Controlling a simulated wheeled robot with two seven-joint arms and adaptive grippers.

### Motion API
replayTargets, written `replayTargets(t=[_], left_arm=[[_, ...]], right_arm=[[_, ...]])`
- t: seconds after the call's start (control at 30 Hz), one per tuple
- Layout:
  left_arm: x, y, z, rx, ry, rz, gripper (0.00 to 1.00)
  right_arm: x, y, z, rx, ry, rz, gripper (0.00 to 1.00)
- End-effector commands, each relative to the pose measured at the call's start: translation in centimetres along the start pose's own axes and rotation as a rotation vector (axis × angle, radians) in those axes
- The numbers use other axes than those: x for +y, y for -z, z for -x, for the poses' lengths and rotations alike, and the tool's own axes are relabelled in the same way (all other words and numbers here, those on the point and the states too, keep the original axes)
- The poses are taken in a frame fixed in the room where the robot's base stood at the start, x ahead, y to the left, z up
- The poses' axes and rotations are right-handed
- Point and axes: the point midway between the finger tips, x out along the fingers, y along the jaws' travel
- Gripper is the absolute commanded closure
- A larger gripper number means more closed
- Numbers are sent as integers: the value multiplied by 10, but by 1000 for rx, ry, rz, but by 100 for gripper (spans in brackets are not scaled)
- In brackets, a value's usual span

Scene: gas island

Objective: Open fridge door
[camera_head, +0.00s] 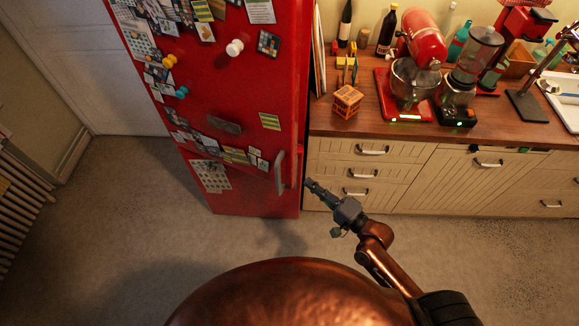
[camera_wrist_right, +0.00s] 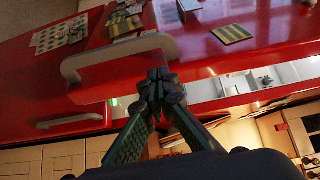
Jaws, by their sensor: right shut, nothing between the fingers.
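The red fridge (camera_head: 225,90) stands left of the counter, its front covered with magnets and papers. Its pale curved door handle (camera_head: 280,172) is near the door's right edge, and the handle also shows in the right wrist view (camera_wrist_right: 110,52). There, a pale lit gap (camera_wrist_right: 215,87) lies beyond the red door edge, so the door looks slightly ajar. My right gripper (camera_head: 308,183) is shut and empty, just right of the handle. In the wrist view its fingertips (camera_wrist_right: 158,76) are at the door edge; contact cannot be told. My left gripper is out of view.
The wooden counter (camera_head: 330,118) holds a red mixer (camera_head: 424,38), a blender (camera_head: 473,60) and bottles. Cream drawers (camera_head: 365,165) are below it, close to my right gripper. A white door (camera_head: 75,60) and radiator (camera_head: 22,205) are left. Floor (camera_head: 140,200) before the fridge is clear.

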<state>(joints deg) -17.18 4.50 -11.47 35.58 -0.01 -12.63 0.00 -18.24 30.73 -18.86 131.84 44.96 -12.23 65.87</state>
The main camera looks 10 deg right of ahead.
Motion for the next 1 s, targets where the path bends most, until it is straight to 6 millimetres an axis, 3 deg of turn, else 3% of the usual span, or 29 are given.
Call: replayTargets(t=[0.17,0.5,0.7,1.0], left_arm=[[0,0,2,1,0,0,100],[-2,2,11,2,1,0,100],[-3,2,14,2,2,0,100],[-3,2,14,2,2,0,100]], right_arm=[[-3,-1,-9,-12,3,-35,100],[-4,-1,-67,-10,5,-31,100],[-3,-2,-92,-11,4,-31,100],[-2,-2,-100,-11,1,-30,100]])
